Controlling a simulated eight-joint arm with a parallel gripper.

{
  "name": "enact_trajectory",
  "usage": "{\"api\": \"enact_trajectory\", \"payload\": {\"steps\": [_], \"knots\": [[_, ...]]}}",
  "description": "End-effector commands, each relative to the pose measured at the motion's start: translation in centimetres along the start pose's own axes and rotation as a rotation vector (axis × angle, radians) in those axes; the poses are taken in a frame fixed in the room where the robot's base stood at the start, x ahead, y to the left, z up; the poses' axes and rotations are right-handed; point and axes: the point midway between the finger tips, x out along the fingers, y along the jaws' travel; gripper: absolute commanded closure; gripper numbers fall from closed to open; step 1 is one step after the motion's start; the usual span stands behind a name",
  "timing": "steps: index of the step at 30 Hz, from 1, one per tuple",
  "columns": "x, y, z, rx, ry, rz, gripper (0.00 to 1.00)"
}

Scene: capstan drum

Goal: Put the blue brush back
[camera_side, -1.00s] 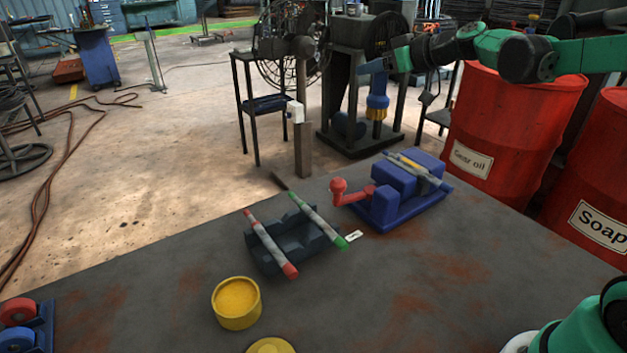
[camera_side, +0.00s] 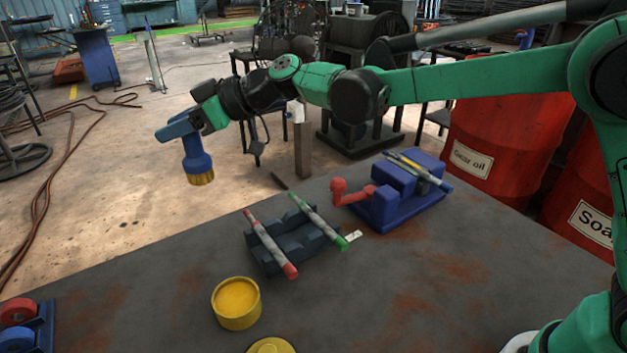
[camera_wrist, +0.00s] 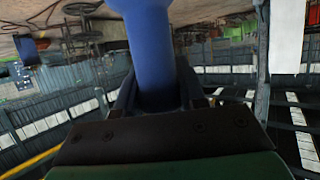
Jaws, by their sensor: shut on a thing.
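The blue brush (camera_side: 195,160) hangs bristles down, with yellow bristles at its lower end. My gripper (camera_side: 188,130) is shut on its upper part and holds it in the air, left of and higher than the dark rack in the side view. In the wrist view the brush's blue handle (camera_wrist: 152,55) stands between the fingers; its bristles are out of that view. An open yellow tub (camera_side: 236,303) with yellow contents stands on the grey table (camera_side: 400,290), lower right of the brush in the picture. The brush touches nothing but my gripper.
A dark rack (camera_side: 290,245) holds a red-ended rod and a green-ended rod. A blue device (camera_side: 405,195) with a red crank (camera_side: 350,193) stands behind it. A yellow lid (camera_side: 270,346) and a roller stand (camera_side: 25,325) lie near the front edge. Red drums (camera_side: 510,135) stand behind.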

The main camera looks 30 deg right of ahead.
Motion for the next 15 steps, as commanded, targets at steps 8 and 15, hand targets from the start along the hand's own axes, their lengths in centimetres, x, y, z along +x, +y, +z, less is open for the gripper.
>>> {"api": "enact_trajectory", "payload": {"steps": [8, 15], "knots": [[3.0, 0.0, 7.4, 0.001, 0.000, 0.001, 1.00], [4.2, 0.0, 10.2, 0.001, 0.000, 0.002, 1.00]]}}
